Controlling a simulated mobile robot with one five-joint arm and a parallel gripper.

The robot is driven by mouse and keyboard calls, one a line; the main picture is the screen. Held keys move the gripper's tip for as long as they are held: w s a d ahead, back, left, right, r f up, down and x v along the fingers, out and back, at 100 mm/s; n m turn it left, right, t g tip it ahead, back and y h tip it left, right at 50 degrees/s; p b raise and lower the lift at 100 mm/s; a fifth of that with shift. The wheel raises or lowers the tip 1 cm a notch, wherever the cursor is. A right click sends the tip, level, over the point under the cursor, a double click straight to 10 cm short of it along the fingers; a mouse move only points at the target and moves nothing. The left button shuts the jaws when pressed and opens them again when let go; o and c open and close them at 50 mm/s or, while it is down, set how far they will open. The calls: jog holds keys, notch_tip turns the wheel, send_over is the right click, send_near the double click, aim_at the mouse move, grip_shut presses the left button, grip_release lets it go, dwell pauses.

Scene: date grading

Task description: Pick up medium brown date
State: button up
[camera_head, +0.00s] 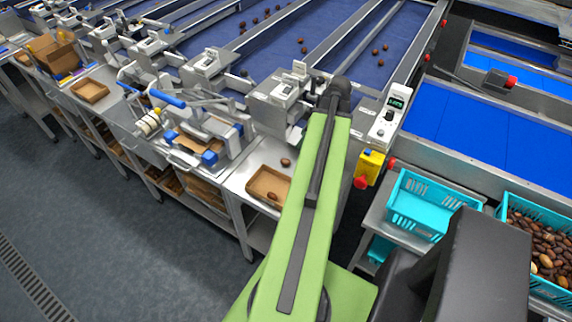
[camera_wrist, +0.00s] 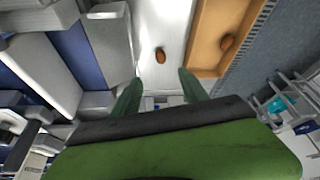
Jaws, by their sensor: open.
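A medium brown date (camera_wrist: 160,56) lies on the pale metal worktop in the wrist view. It also shows in the head view (camera_head: 286,162), just behind a cardboard tray. A second brown date (camera_wrist: 227,42) lies inside the tray (camera_wrist: 207,38); the head view shows it too (camera_head: 272,196). My gripper (camera_wrist: 159,80) is open and empty, its two green fingers spread apart. The date on the worktop appears ahead of the fingertips, between their lines, and not touching them. In the head view my green arm reaches toward the worktop, and the gripper itself is hidden.
The tray stands close beside the worktop date, to its right in the wrist view. Grey machine housings (camera_head: 281,92) stand behind the worktop. Blue conveyors (camera_head: 380,50) carry scattered dates. A teal crate of dates (camera_head: 545,245) and another teal crate (camera_head: 420,203) stand at the right.

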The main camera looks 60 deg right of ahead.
jog(key=b, duration=0.8)
send_over(286, 160)
jog(key=s+d, duration=0.1)
jog(key=s, duration=0.2)
jog(key=f, duration=0.9)
jog(key=shift+w, duration=0.2)
jog(key=shift+w+f, duration=0.1)
jog(key=shift+f, duration=0.05)
jog(key=b+x, duration=0.4)
jog(key=x, duration=0.1)
jog(key=shift+a+f+b, duration=0.1)
jog(key=shift+b, duration=0.2)
jog(key=shift+r, duration=0.2)
jog(key=shift+c, duration=0.4)
jog(key=c, duration=0.8)
jog(key=shift+r+p, duration=0.1)
jog(key=shift+p, duration=0.2)
